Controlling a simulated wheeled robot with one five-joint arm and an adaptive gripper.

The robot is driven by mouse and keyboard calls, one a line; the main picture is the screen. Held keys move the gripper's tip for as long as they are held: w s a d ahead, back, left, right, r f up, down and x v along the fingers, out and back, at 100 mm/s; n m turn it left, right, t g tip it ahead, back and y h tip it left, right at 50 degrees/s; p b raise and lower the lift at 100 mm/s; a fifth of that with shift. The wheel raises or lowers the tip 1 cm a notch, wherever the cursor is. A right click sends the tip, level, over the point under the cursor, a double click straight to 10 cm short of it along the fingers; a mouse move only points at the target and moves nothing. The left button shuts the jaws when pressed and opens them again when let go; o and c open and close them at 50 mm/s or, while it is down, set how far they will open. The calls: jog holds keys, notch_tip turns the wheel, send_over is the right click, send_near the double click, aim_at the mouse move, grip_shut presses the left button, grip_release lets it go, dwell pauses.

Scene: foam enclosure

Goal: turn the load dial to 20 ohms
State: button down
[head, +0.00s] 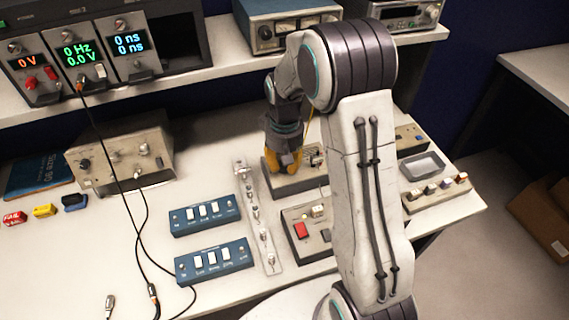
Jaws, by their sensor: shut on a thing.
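A beige box (292,187) stands on the bench behind my arm. My gripper (284,163) points down onto it with its yellow fingers. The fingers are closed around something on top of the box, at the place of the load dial. The fingers hide the dial, so its pointer and setting cannot be read. Small fittings show on the box to the right of the fingers. My upper arm covers the area to the right of the box.
Two blue switch boxes (203,215) (213,261) and a clear strip with knobs (258,225) lie to the left. A box with a red button (302,231) stands in front. A black cable (117,170) hangs across the left. A shelf of instruments runs along the back.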

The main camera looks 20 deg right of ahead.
jog(key=shift+s+f, duration=0.1)
dwell(0.3)
jog(key=c, duration=1)
grip_release()
jog(key=shift+o, duration=0.2)
notch_tip(320, 180, up, 12)
